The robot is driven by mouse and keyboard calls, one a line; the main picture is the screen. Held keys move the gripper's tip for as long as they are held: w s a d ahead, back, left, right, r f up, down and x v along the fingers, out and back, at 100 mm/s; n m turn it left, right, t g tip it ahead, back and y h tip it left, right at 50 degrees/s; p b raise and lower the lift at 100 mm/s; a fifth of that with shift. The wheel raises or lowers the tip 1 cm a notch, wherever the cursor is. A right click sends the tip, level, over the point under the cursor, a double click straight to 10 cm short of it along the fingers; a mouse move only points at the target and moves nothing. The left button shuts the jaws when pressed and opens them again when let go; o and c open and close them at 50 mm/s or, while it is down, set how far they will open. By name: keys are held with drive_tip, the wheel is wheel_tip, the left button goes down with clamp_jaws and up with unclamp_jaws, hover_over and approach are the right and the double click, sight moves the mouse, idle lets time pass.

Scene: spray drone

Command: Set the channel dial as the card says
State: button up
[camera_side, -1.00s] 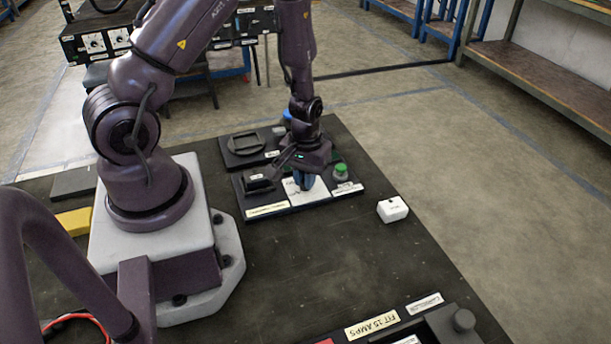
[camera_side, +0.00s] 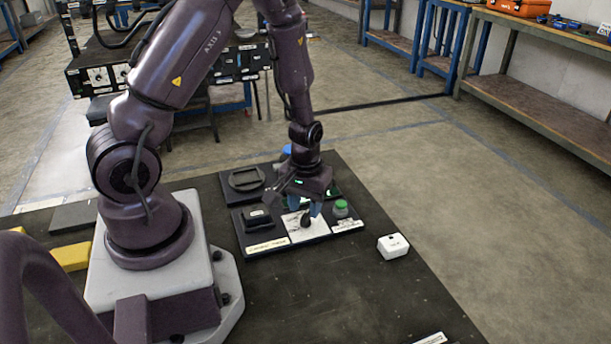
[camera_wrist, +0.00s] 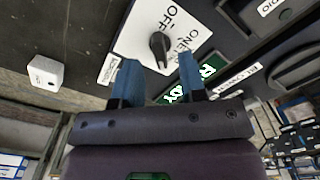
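The dial is a black knob (camera_wrist: 160,45) on a white plate (camera_wrist: 135,40) in the wrist view. "OFF" and "ONE" are legible on the plate; further lettering is partly covered by a finger. I cannot tell for sure which mark the knob points at. My gripper (camera_wrist: 157,68) is open, its two blue fingers apart, with the knob just beyond and between the tips. In the side view my gripper (camera_side: 304,207) hangs over the knob (camera_side: 306,221) and its white plate (camera_side: 299,233). I cannot make out a card with a readable setting.
A green button (camera_side: 341,208) stands right of the plate, and a black block (camera_side: 257,217) left of it. A white box (camera_side: 393,245) sits on the dark table to the right. A green "READY" sign (camera_wrist: 208,68) is beside the fingers.

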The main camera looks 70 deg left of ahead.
wheel_tip(320, 180, up, 10)
drive_tip(key=shift+r, duration=0.2)
idle(0.3)
drive_tip(key=s+d+r+m, duration=0.1)
drive_tip(key=s+d+m, duration=0.1)
wheel_tip(320, 180, up, 19)
drive_tip(key=m+t, duration=0.6)
drive_tip(key=m, duration=0.1)
hover_over(305, 214)
drive_tip(key=s+d, duration=0.9)
drive_tip(key=d, duration=0.1)
drive_tip(key=shift+w+d+f, duration=0.1)
drive_tip(key=shift+w+f, duration=0.1)
drive_tip(key=shift+w, duration=0.05)
